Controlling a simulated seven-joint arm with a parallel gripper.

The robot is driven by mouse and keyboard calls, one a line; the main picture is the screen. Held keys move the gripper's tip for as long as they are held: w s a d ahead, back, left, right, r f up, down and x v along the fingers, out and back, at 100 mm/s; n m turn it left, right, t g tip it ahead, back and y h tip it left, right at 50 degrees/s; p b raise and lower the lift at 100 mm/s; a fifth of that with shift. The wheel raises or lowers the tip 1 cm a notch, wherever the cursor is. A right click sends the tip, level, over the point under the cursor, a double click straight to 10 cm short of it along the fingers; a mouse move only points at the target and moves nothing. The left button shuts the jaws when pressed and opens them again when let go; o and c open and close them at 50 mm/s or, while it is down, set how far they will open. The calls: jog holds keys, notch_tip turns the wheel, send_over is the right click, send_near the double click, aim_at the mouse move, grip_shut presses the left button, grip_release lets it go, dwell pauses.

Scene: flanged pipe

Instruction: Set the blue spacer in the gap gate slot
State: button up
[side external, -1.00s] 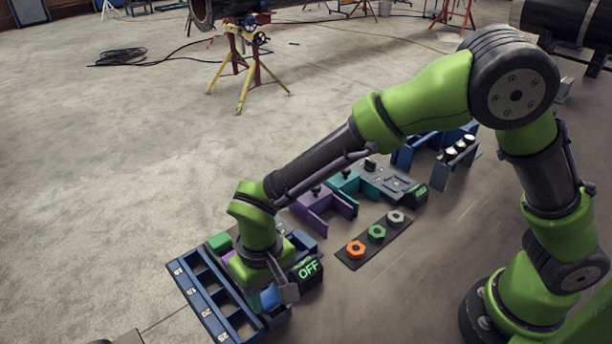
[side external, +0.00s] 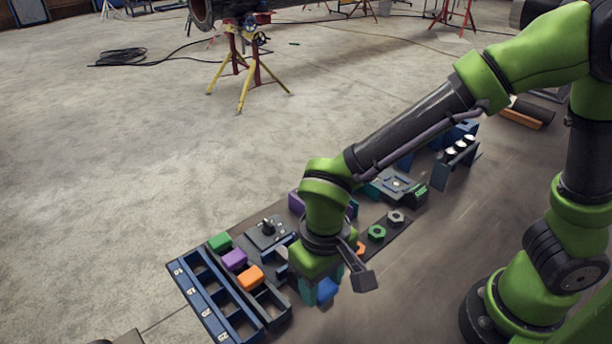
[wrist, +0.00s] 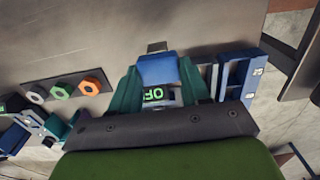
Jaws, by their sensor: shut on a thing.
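The blue spacer (side external: 327,291) is held between the teal fingers of my gripper (side external: 317,292). In the wrist view the blue spacer (wrist: 158,70) sits between the two fingers (wrist: 157,85), which are shut on it. In the side view the gripper is right of the spacer rack and clear of it. A box with a lit green display (wrist: 154,95) shows below the spacer in the wrist view, partly covered; only "OF" can be read. I cannot make out the gap gate slot; my gripper hides that area in the side view.
A grey plate with a black knob (side external: 267,230) stands behind. Green (side external: 377,232) and grey (side external: 395,217) nuts lie at right.

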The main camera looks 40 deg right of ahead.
jog(key=s+d+r, duration=0.4)
jog(key=s+r, duration=0.1)
jog(key=r, duration=0.2)
jog(key=shift+d, duration=0.25)
dwell(0.4)
jog(key=w+f, duration=0.2)
jog(key=w, duration=0.7)
jog(key=w+f, duration=0.3)
jog(key=w, duration=0.7)
jog(key=shift+d, duration=0.35)
jog(key=shift+s+f, duration=0.1)
jog(key=shift+f, duration=0.05)
jog(key=shift+f, duration=1.05)
jog(key=shift+f, duration=0.15)
